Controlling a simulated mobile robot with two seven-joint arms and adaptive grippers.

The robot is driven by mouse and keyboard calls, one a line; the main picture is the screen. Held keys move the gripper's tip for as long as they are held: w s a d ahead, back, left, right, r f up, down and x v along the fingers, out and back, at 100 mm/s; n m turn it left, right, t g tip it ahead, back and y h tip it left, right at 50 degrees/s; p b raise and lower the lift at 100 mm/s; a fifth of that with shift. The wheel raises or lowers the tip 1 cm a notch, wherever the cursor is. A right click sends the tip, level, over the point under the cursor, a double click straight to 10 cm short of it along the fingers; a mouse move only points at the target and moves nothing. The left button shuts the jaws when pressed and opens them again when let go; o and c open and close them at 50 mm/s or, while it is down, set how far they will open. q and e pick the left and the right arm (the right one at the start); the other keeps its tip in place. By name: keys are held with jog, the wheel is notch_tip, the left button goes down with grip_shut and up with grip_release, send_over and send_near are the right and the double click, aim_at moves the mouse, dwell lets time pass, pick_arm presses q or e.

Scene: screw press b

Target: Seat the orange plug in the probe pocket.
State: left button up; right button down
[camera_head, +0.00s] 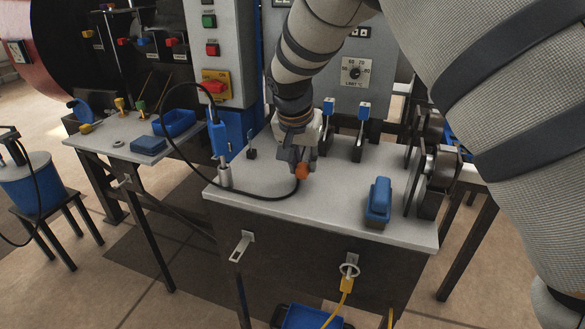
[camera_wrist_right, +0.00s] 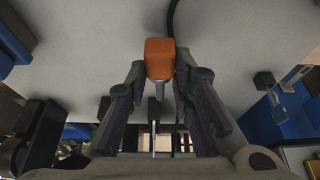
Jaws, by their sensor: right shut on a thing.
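The orange plug (camera_head: 302,171) is on the end of a black cable (camera_head: 262,197). My right gripper (camera_head: 303,160) is shut on the plug, above the grey bench top. In the right wrist view the orange plug (camera_wrist_right: 160,58) sits between the fingertips of my right gripper (camera_wrist_right: 160,80); its metal part points back between the fingers. The cable loops left to a blue upright device (camera_head: 218,138) on a metal stand. A small black block (camera_head: 252,153) stands between them; I cannot tell which thing is the probe pocket. My left gripper is not in view.
The bench top (camera_head: 335,205) is clear in front of the gripper. A blue-topped block (camera_head: 378,200) lies right of it. Two blue-handled levers (camera_head: 363,112) stand behind, and dark wheels (camera_head: 438,170) at the right edge. A side table (camera_head: 100,140) stands left.

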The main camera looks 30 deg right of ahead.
aim_at(302, 167)
notch_tip(302, 167, down, 3)
jog(key=shift+w+r, duration=0.1)
jog(key=shift+f, duration=0.25)
jog(key=c, duration=1.4)
grip_release()
